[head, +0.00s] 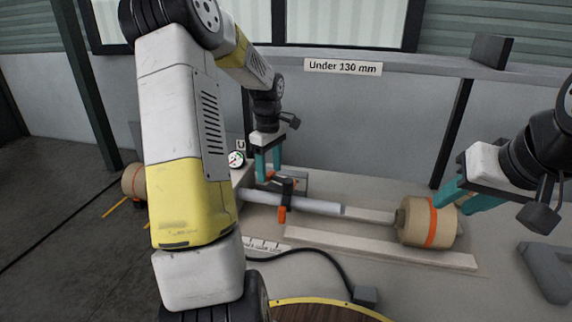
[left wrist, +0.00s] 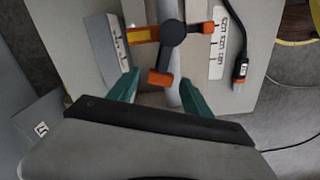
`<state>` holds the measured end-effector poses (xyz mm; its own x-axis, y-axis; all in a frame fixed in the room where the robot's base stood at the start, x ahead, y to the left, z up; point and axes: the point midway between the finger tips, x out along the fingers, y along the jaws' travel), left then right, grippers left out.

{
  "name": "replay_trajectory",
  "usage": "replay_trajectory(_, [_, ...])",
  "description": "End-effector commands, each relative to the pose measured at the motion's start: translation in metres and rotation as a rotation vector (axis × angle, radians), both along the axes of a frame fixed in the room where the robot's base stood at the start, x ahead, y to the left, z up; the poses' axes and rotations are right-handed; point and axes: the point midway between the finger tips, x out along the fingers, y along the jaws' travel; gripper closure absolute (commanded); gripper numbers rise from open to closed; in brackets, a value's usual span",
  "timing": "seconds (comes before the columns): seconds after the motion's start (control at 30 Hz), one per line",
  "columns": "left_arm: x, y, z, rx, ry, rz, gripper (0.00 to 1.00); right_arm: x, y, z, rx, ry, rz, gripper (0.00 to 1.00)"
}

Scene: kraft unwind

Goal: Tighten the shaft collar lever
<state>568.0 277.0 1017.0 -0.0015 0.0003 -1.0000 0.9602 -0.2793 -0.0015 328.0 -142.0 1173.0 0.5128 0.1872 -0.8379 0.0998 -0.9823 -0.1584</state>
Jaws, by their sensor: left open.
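The shaft collar is a black hub (head: 287,187) on a grey shaft (head: 315,205), with an orange lever end (head: 282,215) hanging at its front. In the left wrist view the hub (left wrist: 173,33) has several orange parts, including one end (left wrist: 160,78) near my fingers. My left gripper (head: 268,168) is open, its teal fingers pointing down just behind and left of the collar. In the left wrist view its fingers (left wrist: 160,95) are apart and hold nothing. My right gripper (head: 455,203) has its fingers apart at the kraft roll (head: 415,222); contact is unclear.
The roll with an orange band is at the shaft's right end. A pale rail (head: 380,247) runs in front of the shaft. A dial gauge (head: 236,159) stands left of the collar. A black cable (head: 330,258) and a round wooden top (head: 320,312) lie nearer me.

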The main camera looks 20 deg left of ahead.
Motion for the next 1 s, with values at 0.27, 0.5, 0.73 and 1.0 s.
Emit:
replay_trajectory(0.27, [0.0001, -0.0004, -0.0056, -0.001, -0.002, -0.001, 0.42, 0.0000, 0.0000, 0.0000, 0.000, 0.000, 0.000, 0.64])
replay_trajectory(0.5, [0.0001, -0.0004, -0.0054, -0.001, -0.002, -0.001, 0.75, 0.0000, 0.0000, 0.0000, 0.000, 0.000, 0.000, 0.64])
replay_trajectory(0.73, [0.0001, -0.0004, -0.0052, -0.001, -0.002, -0.001, 1.00, 0.0000, 0.0000, 0.0000, 0.000, 0.000, 0.000, 0.64])
replay_trajectory(1.0, [0.0002, -0.0005, -0.0050, -0.001, -0.002, -0.001, 1.00, 0.0000, 0.0000, 0.0000, 0.000, 0.000, 0.000, 0.64])
